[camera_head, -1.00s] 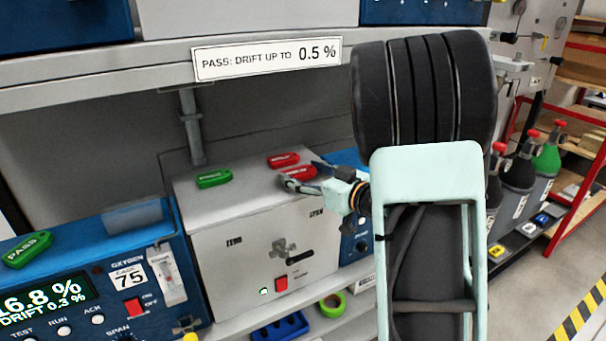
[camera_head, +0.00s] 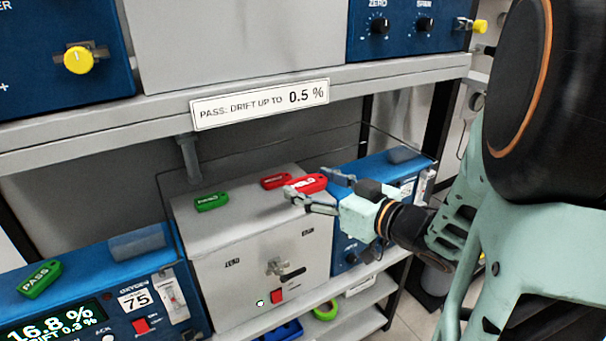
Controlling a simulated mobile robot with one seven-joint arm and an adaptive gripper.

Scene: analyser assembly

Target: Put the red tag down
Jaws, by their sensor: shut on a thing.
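My gripper (camera_head: 322,190) is shut on a red tag (camera_head: 307,184), which sits between its two fingers. The tag is at the right end of the grey box's top (camera_head: 238,198). I cannot tell whether it touches the box or hangs just above it. A second red tag (camera_head: 276,181) lies on the box top just left of the held one. The lettering on the held tag is too small to read.
A green tag (camera_head: 211,202) lies on the left of the box top. A green PASS tag (camera_head: 39,279) lies on the blue analyser (camera_head: 120,262) at left. Another blue unit (camera_head: 385,178) stands to the right. A shelf edge (camera_head: 400,75) runs above.

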